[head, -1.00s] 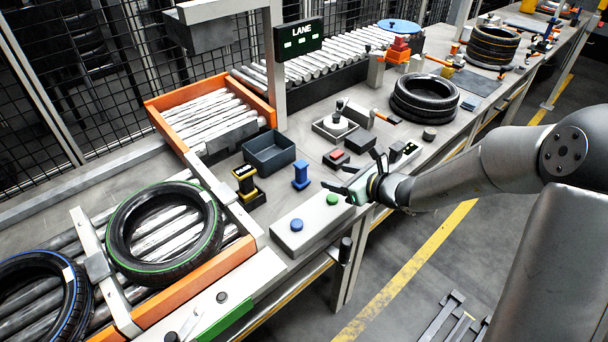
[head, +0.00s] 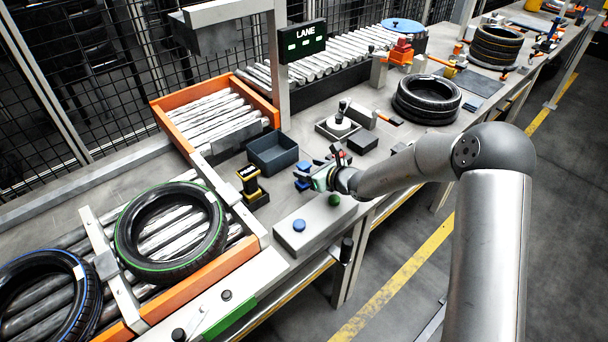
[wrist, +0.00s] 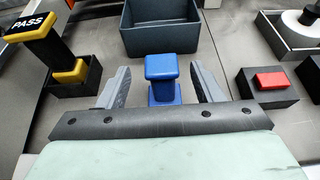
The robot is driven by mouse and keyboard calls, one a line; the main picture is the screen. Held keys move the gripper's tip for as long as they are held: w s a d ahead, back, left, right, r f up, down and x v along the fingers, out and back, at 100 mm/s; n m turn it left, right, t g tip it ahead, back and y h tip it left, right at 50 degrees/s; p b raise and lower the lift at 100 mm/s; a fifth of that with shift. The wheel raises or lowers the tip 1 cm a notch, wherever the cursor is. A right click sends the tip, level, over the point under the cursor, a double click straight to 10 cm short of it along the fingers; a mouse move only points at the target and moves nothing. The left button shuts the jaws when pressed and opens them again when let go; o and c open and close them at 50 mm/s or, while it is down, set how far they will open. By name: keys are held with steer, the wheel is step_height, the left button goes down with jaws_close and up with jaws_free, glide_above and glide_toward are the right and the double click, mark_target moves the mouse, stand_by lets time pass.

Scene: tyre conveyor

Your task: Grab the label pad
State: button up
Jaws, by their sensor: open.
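A blue piece with a square cap on a narrower stem and base stands upright on the bench; in the wrist view the blue piece (wrist: 162,80) sits between my fingers. No label marks it, so I cannot tell from its look whether it is the label pad. In the head view the blue piece (head: 303,167) is partly hidden by my gripper (head: 314,168). My gripper is open, one finger on each side of the blue piece, with visible gaps and no grip on it.
A yellow-and-black PASS stamp (wrist: 38,32) stands left. A dark open bin (wrist: 160,30) is just behind the blue piece. A black block with a red top (wrist: 271,80) is right. A grey box with blue and green buttons (head: 312,228) lies in front. A green-striped tyre (head: 126,235) lies on rollers.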

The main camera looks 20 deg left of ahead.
steer(key=x, duration=0.3)
steer(key=shift+w+a+f+p, duration=0.1)
steer(key=shift+w+f+p, duration=0.05)
steer(key=shift+f+p, duration=0.15)
steer(key=c, duration=1.1)
steer(key=shift+c, duration=0.2)
steer(key=shift+r, duration=0.15)
